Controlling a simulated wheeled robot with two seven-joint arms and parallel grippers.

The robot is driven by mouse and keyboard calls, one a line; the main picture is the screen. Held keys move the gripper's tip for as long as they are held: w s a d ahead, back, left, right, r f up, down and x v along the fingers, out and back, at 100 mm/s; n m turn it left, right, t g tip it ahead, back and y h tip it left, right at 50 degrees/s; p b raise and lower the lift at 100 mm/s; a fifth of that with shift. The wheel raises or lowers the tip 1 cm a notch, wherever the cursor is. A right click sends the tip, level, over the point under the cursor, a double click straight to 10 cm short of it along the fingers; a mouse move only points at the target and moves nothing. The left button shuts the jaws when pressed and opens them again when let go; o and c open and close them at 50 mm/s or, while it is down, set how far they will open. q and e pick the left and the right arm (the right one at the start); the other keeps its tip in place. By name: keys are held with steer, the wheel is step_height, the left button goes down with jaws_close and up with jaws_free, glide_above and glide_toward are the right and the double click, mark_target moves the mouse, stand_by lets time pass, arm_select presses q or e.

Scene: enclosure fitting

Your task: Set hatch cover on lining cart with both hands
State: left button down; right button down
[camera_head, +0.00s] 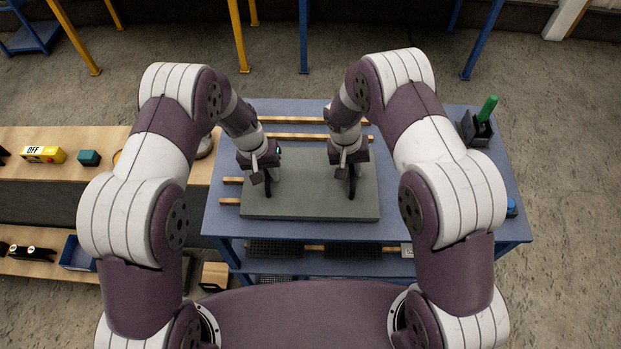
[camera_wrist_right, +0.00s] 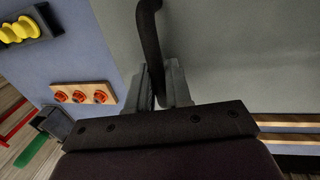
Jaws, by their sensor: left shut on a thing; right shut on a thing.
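The hatch cover (camera_head: 312,200) is a flat grey-green panel over the blue top of the lining cart (camera_head: 222,216). My left gripper (camera_head: 268,180) is shut on a dark handle at the cover's left side. My right gripper (camera_head: 351,182) is shut on the dark handle at its right side. In the right wrist view, my right gripper (camera_wrist_right: 160,95) pinches the black curved handle (camera_wrist_right: 150,45), with the grey cover (camera_wrist_right: 240,50) behind it. The cover looks level. I cannot tell whether it touches the wooden strips or hangs just above them.
Wooden strips (camera_head: 290,136) lie on the cart top behind and left of the cover. A dark holder with a green-handled tool (camera_head: 487,108) stands at the cart's back right. A wooden bench (camera_head: 60,140) with small parts is on the left. Dark trays (camera_head: 275,249) sit on the lower shelf.

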arm_select(q)
steer(key=shift+r, duration=0.2)
arm_select(e)
steer(key=shift+w+r, duration=0.1)
steer(key=shift+r, duration=0.05)
